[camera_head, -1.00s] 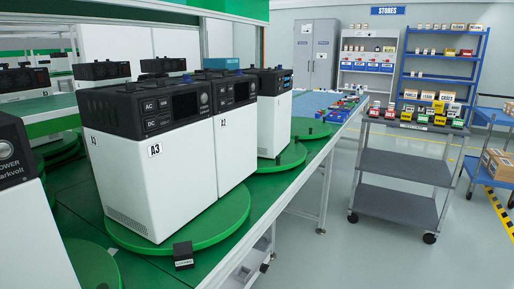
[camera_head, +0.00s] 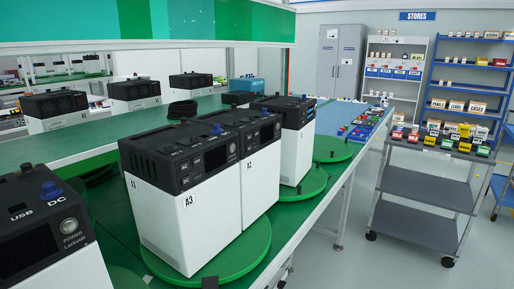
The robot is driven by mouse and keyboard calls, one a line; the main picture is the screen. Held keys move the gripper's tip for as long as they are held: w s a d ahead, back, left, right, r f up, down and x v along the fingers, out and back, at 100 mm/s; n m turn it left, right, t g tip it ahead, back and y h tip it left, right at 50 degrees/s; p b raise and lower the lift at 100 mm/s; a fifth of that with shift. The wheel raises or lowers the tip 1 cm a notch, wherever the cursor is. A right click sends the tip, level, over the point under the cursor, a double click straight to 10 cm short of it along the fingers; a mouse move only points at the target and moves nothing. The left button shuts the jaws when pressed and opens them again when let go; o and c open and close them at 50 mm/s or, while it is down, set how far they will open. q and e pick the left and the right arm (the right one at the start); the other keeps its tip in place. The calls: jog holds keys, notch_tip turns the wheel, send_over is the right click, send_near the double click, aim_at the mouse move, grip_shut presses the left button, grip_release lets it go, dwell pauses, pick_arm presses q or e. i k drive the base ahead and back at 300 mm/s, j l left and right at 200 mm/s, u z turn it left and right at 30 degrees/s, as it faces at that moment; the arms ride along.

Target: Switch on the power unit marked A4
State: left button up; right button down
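A white power unit with a black top (camera_head: 45,235) stands at the lower left, cut off by the picture edge. Its black top shows USB, DC and POWER markings, a dark screen, a round silver button below the DC marking and a blue knob. No A4 mark shows on the part in view. A unit marked A3 (camera_head: 190,228) stands on a green turntable disc (camera_head: 245,255) in the middle. A unit that seems marked A2 (camera_head: 260,185) stands close behind it, and another unit (camera_head: 297,155) is farther back. Neither gripper shows.
The units stand along a green bench (camera_head: 115,215). A second bench (camera_head: 60,150) behind carries more units. A grey trolley (camera_head: 425,190) with small boxes stands at the right, with open floor (camera_head: 350,265) before it. Blue shelves (camera_head: 470,75) are at the back.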

aim_at(69, 226)
jog(key=u, duration=1.6)
